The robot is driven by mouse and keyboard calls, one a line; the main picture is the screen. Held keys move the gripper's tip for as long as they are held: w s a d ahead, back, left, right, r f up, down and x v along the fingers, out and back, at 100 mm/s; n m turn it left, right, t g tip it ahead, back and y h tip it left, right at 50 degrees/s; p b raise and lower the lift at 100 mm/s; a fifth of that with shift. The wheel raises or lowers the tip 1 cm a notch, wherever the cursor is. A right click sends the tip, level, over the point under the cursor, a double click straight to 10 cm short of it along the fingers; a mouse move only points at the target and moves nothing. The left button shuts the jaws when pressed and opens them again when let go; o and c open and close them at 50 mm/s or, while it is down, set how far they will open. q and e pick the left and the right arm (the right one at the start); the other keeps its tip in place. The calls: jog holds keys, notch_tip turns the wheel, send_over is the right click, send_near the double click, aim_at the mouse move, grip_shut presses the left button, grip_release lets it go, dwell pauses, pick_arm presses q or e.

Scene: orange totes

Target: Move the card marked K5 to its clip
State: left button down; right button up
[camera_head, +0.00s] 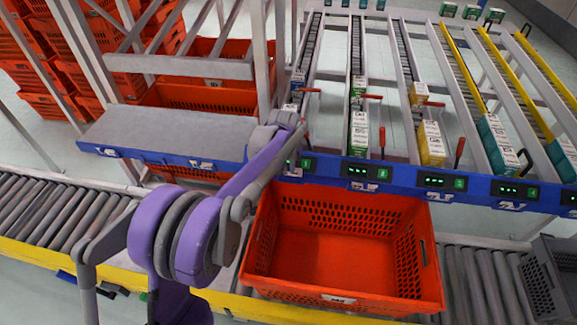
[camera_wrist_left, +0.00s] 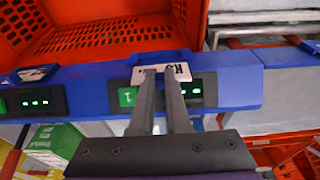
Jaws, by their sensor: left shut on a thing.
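The white card (camera_wrist_left: 183,72), with partly visible lettering that starts with K, is between the fingertips of my left gripper (camera_wrist_left: 162,80) in the left wrist view. The gripper is shut on it, at the blue rail beside a small display. The fingers cover the card's middle, and I cannot tell whether it sits in a clip. In the head view my left gripper (camera_head: 291,160) reaches down to the blue rail (camera_head: 400,187), left of a lit display. My right gripper is not in view.
An empty orange tote (camera_head: 345,243) stands on the roller conveyor (camera_head: 480,285) below the rail. Sloped lanes with green and yellow boxes (camera_head: 431,143) lie behind the rail. A grey shelf (camera_head: 170,132) is at the left, and a dark crate (camera_head: 551,278) at the lower right.

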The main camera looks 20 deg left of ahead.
pick_arm(q)
jog(key=shift+f+b, duration=0.75)
jog(key=shift+f, duration=0.55)
jog(key=c, duration=0.8)
grip_release()
jog(key=p+v, duration=0.1)
jog(key=v, duration=0.9)
jog(key=shift+s+r, duration=0.1)
jog(key=shift+r, duration=0.3)
